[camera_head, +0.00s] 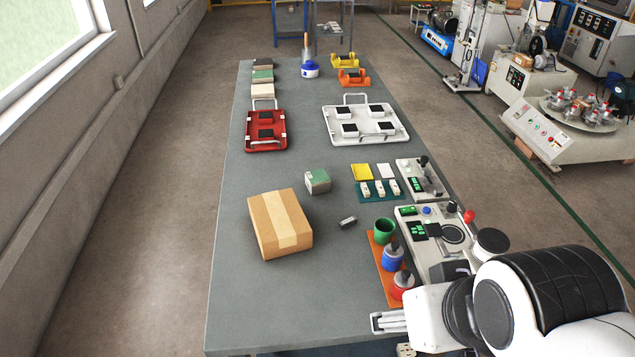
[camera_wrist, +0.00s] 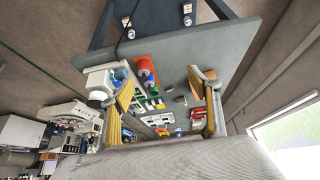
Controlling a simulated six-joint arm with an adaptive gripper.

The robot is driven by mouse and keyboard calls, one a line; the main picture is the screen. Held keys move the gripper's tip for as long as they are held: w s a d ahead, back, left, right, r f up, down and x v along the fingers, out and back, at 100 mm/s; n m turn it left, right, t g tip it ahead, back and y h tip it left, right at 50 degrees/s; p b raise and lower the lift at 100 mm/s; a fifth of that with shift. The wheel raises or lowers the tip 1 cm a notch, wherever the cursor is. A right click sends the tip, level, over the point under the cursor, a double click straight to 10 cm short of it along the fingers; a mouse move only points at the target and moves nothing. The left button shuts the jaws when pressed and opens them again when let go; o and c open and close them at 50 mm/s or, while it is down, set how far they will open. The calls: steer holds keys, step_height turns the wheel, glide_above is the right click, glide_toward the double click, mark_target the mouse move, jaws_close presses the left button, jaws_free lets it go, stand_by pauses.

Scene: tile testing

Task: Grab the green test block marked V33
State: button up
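A block with a green top and pale grey sides (camera_head: 317,181) sits on the grey table just right of and beyond the cardboard box. Its marking is too small to read. Another green-topped block (camera_head: 262,76) lies in a row at the table's far left. In the wrist view, a small greyish block (camera_wrist: 180,99) lies between the fingers' lines of sight; I cannot tell its marking. My gripper (camera_wrist: 163,75) is open, its two yellow-padded fingers wide apart with nothing between them, above the table. In the head view, my arm fills the lower right and the fingers cannot be made out.
The cardboard box (camera_head: 280,224) stands close to the green block. A small dark grey piece (camera_head: 348,222) lies nearby. Cups and bottles stand on an orange mat (camera_head: 379,271) at right, beside control units (camera_head: 437,232). A red tray (camera_head: 265,146) and a white tray (camera_head: 336,138) lie beyond.

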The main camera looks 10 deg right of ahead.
mark_target(320, 178)
steer(key=shift+w, duration=0.1)
steer(key=w+d+f+t, duration=0.1)
steer(key=w+t, duration=0.3)
steer(key=w, duration=2.7)
steer(key=w+a+f+t+y, duration=0.1)
steer(key=w+f, duration=0.4)
steer(key=w, duration=0.1)
steer(key=w+a+f+n+t+y, duration=0.1)
steer(key=w+a+f, duration=0.1)
steer(key=w+f, duration=0.4)
steer(key=w+a+f+n+t, duration=0.1)
steer(key=w+f, duration=0.4)
steer(key=w, duration=0.2)
steer(key=shift+w+a+f+y, duration=0.1)
steer(key=shift+a+f+y, duration=0.05)
steer(key=shift+a+y, duration=0.2)
steer(key=shift+w+a+f+n+t, duration=0.15)
steer(key=shift+w+f+n+t, duration=0.15)
steer(key=shift+f, duration=0.15)
steer(key=shift+f, duration=0.1)
steer(key=shift+x, duration=1.2)
